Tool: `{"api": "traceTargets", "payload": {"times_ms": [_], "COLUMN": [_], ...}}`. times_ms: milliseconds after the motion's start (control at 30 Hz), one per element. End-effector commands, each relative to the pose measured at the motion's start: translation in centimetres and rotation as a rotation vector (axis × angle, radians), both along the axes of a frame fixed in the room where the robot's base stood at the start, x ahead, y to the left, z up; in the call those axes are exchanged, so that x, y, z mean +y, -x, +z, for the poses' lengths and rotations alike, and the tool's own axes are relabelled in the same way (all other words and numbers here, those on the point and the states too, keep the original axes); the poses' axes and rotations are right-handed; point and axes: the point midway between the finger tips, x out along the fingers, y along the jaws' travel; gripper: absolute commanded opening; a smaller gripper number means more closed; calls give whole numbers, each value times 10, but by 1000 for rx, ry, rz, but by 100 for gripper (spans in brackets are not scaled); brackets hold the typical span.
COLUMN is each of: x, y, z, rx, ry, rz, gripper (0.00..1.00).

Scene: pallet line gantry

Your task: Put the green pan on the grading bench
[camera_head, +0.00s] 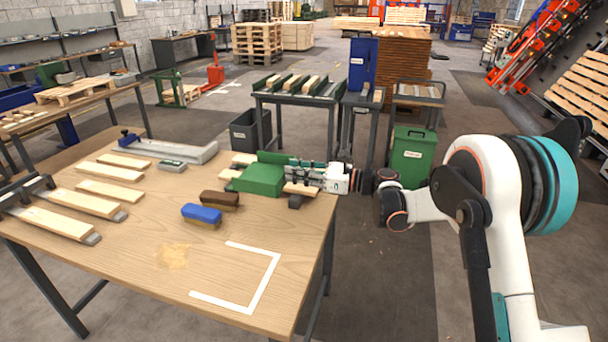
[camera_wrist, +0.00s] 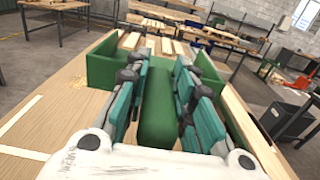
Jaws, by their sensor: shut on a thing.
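The green pan (camera_head: 262,180) is at the back right part of a wooden-topped bench (camera_head: 150,215). It looks level; whether it rests on the top or hangs just above it I cannot tell. My gripper (camera_head: 310,174) reaches in from the right and is shut on the pan's handle. In the wrist view the rounded green handle (camera_wrist: 158,110) lies between the teal finger pads of my gripper (camera_wrist: 160,85), and the pan's wall (camera_wrist: 102,66) rises beyond. Part of the pan is hidden by the fingers.
A blue brush (camera_head: 201,214) and a brown brush (camera_head: 220,199) lie in front of the pan. White tape (camera_head: 262,285) marks a corner on the clear front right area. Wooden slats (camera_head: 108,190) and a grey metal fixture (camera_head: 180,153) lie left. A green bin (camera_head: 411,157) stands behind.

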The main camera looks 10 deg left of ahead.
Motion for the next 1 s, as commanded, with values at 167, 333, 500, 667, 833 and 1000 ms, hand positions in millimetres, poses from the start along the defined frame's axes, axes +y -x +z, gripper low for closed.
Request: {"api": "traceTargets", "payload": {"times_ms": [167,333,500,667,833,1000], "x": [-19,-73,-152,-236,-314,-363], "y": [-13,-37,-51,-44,-20,4], "z": [5,2,0,-2,-1,-1], "rx": [0,0,1,1,0,0], "ry": [-1,0,0,0,0,0], "rz": [-114,-385,-703,-997,-1253,-1415], "gripper": [0,0,0,0,0,0]}}
